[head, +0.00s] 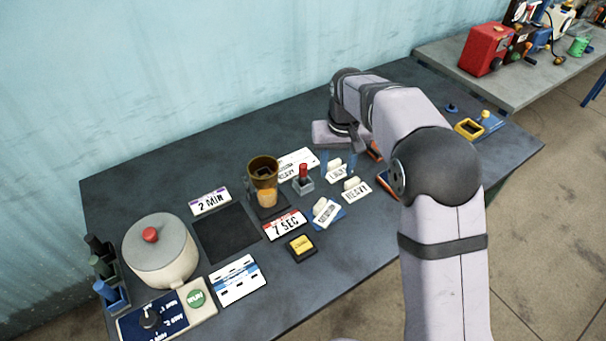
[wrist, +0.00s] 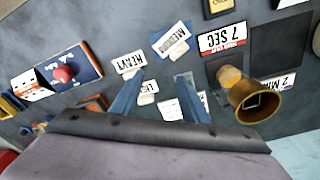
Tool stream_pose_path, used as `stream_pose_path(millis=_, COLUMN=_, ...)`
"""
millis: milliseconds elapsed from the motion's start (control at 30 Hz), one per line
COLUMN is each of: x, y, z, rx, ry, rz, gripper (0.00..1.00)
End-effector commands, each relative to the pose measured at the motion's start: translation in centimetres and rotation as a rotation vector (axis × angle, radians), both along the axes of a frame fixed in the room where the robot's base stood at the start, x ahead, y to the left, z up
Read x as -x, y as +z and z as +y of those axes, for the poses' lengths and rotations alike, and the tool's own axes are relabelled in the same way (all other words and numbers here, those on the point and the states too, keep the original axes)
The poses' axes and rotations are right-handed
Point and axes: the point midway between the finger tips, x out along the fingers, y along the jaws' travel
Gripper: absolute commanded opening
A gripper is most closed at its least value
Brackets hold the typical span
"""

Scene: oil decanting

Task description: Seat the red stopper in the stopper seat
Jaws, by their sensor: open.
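The red stopper (head: 303,169) stands upright in a small grey block (head: 303,185) near the middle of the table, in the head view. I cannot tell whether this block is the stopper seat; no other seat is clearly recognisable. In the wrist view my gripper (wrist: 158,88) also shows open above the small white labels. I cannot make out the stopper there; the fingers or gripper body may hide it.
A brass funnel cup (head: 263,170) stands left of the stopper. Several labels lie in front, including the HEAVY label (head: 356,188) and 7 SEC label (head: 284,225). A lidded pot (head: 158,250) stands far left. A blue panel with a red knob (wrist: 63,73) shows in the wrist view.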

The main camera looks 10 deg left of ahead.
Motion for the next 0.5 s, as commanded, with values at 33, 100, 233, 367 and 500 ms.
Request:
stream_pose_path(millis=33, x=-0.8, y=0.2, z=1.8, rx=-0.003, ry=0.020, rz=-0.005, gripper=0.41)
stream_pose_path(millis=100, x=-1.7, y=0.2, z=3.9, rx=-0.006, ry=0.042, rz=-0.014, gripper=0.41)
stream_pose_path(millis=233, x=-2.6, y=0.2, z=6.9, rx=-0.010, ry=0.073, rz=-0.025, gripper=0.41)
stream_pose_path(millis=367, x=-3.0, y=0.2, z=8.7, rx=-0.015, ry=0.089, rz=-0.033, gripper=0.41)
stream_pose_path(millis=500, x=-3.2, y=0.2, z=9.5, rx=-0.016, ry=0.097, rz=-0.038, gripper=0.41)
